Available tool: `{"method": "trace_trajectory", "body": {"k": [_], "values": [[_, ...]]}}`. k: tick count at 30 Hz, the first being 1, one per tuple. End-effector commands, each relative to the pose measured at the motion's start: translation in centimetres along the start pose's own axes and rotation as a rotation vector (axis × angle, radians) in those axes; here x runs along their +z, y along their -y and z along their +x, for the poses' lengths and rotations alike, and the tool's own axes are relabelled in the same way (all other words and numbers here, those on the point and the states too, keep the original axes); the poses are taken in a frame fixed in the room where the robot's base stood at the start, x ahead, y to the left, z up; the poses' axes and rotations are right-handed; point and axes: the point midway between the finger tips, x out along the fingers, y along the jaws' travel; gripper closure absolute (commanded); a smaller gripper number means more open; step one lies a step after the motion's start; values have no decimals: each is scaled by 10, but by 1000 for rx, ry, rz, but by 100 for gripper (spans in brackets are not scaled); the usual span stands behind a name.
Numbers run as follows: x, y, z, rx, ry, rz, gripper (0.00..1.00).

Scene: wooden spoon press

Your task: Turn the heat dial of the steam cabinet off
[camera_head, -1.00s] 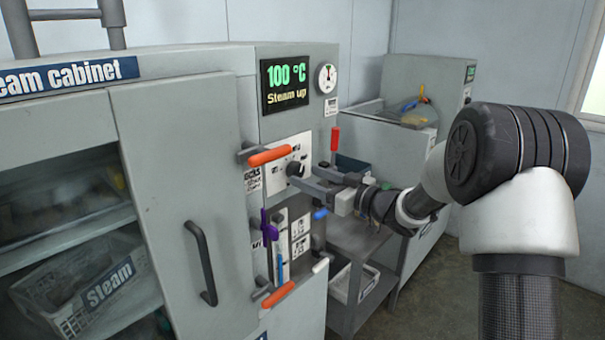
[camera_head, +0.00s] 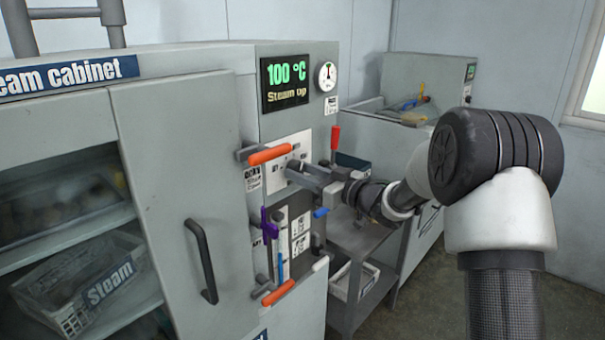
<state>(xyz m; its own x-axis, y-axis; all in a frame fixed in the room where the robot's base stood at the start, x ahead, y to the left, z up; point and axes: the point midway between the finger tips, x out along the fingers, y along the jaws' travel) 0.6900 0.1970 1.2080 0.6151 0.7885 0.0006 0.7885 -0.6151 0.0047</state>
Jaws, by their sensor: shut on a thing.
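The steam cabinet (camera_head: 180,150) stands at the left and middle, with its name sign at the top left. Its display (camera_head: 285,83) reads 100 °C and "Steam up". The heat dial is on the white panel (camera_head: 274,178) below the display, behind an orange-handled lever (camera_head: 270,154). My gripper (camera_head: 293,169) reaches in from the right and is shut on the heat dial. Its fingers cover most of the dial, so the dial's setting cannot be read.
A red handle (camera_head: 335,137) rises just behind my gripper. Purple (camera_head: 269,224), blue (camera_head: 321,213) and lower orange (camera_head: 278,293) handles sit below. A round gauge (camera_head: 327,76) is beside the display. A grey side table (camera_head: 352,240) and another machine (camera_head: 425,85) stand to the right.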

Motion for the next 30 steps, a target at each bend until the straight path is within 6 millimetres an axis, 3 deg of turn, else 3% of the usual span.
{"method": "trace_trajectory", "body": {"k": [11, 30], "values": [[5, 0, 0, 0, -1, -159, 85], [5, -2, 0, 1, 0, -754, 85]]}}
